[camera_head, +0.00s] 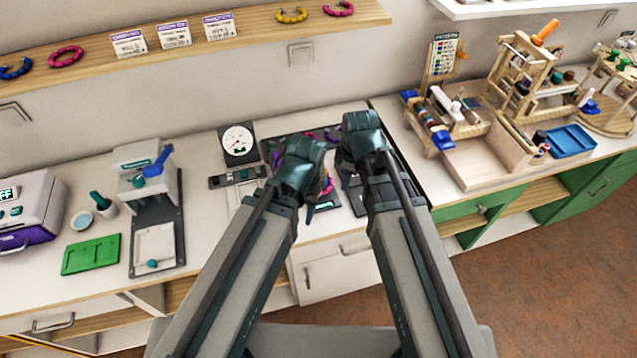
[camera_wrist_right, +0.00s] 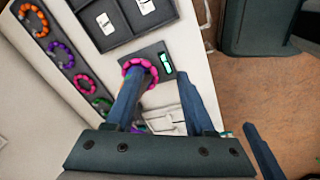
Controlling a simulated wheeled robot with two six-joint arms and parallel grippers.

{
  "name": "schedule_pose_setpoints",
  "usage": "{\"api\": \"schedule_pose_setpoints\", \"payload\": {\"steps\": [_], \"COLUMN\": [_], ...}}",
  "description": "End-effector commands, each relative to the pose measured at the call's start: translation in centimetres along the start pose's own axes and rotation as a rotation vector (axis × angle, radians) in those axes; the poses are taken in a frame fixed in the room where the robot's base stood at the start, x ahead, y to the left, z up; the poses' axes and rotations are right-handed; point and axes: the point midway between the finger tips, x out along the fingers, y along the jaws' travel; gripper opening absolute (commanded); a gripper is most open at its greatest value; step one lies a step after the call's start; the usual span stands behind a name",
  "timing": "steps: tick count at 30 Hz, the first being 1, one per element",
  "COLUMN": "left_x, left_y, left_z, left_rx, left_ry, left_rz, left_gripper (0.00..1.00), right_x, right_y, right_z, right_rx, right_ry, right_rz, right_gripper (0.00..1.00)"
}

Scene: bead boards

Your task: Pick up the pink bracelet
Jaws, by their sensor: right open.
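A pink beaded bracelet (camera_wrist_right: 127,66) lies in the middle of the right wrist view, beside a small dark pad with a lit green display. One finger of my right gripper (camera_wrist_right: 164,74) overlaps the ring; I cannot tell whether it is inside it or above it. The other finger is apart, to the right of the bracelet, so the jaws are open. In the head view part of the bracelet (camera_head: 327,186) shows between my left gripper (camera_head: 311,208) and my right gripper (camera_head: 345,180). The left gripper's jaws are mostly hidden.
A dark tray (camera_wrist_right: 47,45) holds orange, purple, pink and green bracelets in a row. A compartment box (camera_wrist_right: 103,45) with white cards lies next to it. Wall-shelf bracelets include pink ones (camera_head: 65,57) (camera_head: 338,8). A dial gauge (camera_head: 238,143) stands behind; a wooden box stands right.

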Motion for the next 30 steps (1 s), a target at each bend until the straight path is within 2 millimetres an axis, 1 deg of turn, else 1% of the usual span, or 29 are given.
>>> {"api": "schedule_pose_setpoints", "payload": {"steps": [1, 3, 6, 9, 12, 16, 20, 23, 30], "left_x": [0.0, 0.0, 0.0, 0.0, 0.0, 0.1, 0.7, 1.7, 5.1], "left_y": [0.0, 0.0, 0.0, 0.0, 0.0, 0.0, 0.1, 0.2, 0.5], "left_z": [0.0, 0.0, 0.0, 0.0, 0.0, 0.0, 0.0, -0.1, -0.3], "left_rx": [0.0, 0.0, 0.0, 0.0, 0.0, 0.0, 0.0, 0.0, -0.001], "left_ry": [0.0, 0.0, 0.0, 0.0, 0.0, 0.0, 0.0, 0.0, 0.0], "left_rz": [0.0, 0.0, 0.0, 0.0, 0.0, 0.0, 0.0, 0.0, 0.0], "left_gripper": [0.5, 0.5, 0.5, 0.5, 0.5, 0.5, 0.5, 0.5, 0.5], "right_x": [0.1, 0.2, 0.3, 0.3, 0.3, 0.4, 1.1, 2.1, 5.6], "right_y": [0.3, 0.5, 0.6, 0.7, 0.7, 0.7, 0.7, 0.7, 0.7], "right_z": [-1.4, -2.8, -4.2, -5.0, -5.3, -5.3, -5.3, -5.3, -5.4], "right_rx": [-0.12, -0.266, -0.42, -0.512, -0.553, -0.559, -0.557, -0.556, -0.555], "right_ry": [0.007, 0.015, 0.022, 0.026, 0.027, 0.027, 0.027, 0.027, 0.027], "right_rz": [0.006, 0.016, 0.027, 0.034, 0.037, 0.038, 0.037, 0.037, 0.037], "right_gripper": [0.54, 0.54, 0.54, 0.54, 0.54, 0.54, 0.54, 0.54, 0.54]}}
